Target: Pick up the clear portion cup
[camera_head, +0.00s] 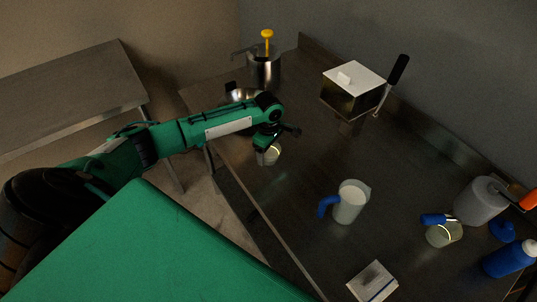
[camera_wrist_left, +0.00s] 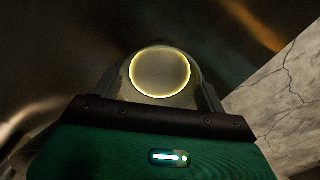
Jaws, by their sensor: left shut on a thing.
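The clear portion cup (camera_head: 272,155), a small see-through cup with a bright rim, is at my left gripper (camera_head: 266,148), near the left edge of the steel table. My left gripper is shut on the cup. In the left wrist view the cup (camera_wrist_left: 160,74) shows as a round, glowing yellow rim just beyond the dark front edge of the gripper (camera_wrist_left: 158,106). The fingers are mostly hidden there. Whether the cup's base touches the table cannot be told. My right gripper is in neither view.
A clear pitcher (camera_head: 350,204) with a blue handle stands right of the cup. A metal bowl (camera_head: 236,96) and a pot with a yellow pump (camera_head: 264,68) are behind. A lidded metal box (camera_head: 352,90) stands at the back. The table (camera_head: 310,165) between cup and pitcher is clear.

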